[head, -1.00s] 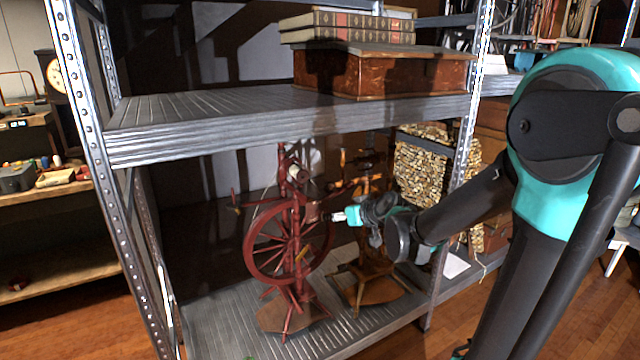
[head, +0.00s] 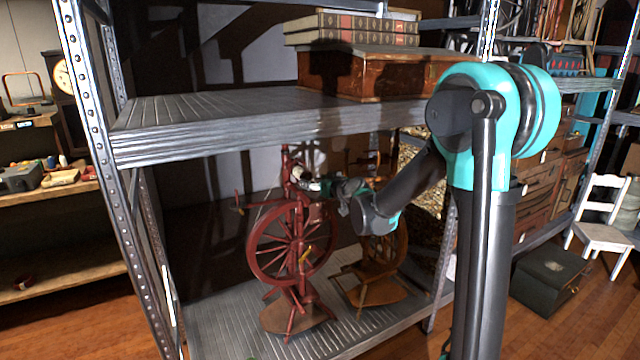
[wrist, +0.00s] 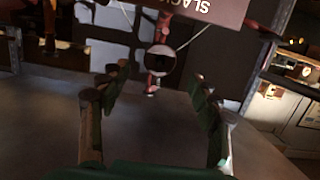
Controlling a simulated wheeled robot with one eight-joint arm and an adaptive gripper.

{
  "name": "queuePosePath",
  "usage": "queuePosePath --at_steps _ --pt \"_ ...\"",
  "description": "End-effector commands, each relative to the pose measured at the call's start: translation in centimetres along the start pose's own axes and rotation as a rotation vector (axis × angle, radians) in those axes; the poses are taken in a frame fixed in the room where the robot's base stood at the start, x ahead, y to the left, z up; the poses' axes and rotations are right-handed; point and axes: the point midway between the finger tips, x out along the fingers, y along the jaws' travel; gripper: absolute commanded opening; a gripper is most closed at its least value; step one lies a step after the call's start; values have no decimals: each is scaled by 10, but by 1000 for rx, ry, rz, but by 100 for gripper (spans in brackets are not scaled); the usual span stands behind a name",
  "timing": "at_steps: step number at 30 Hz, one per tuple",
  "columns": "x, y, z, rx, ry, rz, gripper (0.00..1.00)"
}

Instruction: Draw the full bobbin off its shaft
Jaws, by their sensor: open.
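A dark red spinning wheel (head: 285,240) stands upright on the lower shelf. A small pale thing near its top (head: 297,172) looks like the full bobbin, partly hidden by my gripper. My gripper (head: 318,186) is at the right of that pale thing, close to it; I cannot tell whether they touch. In the wrist view the two dark fingers of my gripper (wrist: 160,88) are spread with nothing between them. A round, dark-faced end with a pale rim (wrist: 160,60), perhaps the bobbin's, lies just beyond the fingertips. The shaft cannot be made out.
The upper shelf (head: 200,140) runs close above the wheel and carries a wooden box (head: 370,75) and books. A brown wooden spinning wheel (head: 385,262) stands to the right on the lower shelf (head: 220,325). A steel post (head: 95,150) bounds the left.

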Motion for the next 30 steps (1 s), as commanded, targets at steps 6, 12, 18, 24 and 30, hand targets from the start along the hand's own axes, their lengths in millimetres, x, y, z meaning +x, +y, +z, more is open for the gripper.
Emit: queuePosePath --at_steps 6,12,18,24,30 --pt "25 0 0 0 -1 -1 63" --pt "43 0 0 0 -1 0 63" --pt "53 0 0 0 0 0 63" --pt "56 0 0 0 0 0 63" --pt "56 0 0 0 -1 0 59"
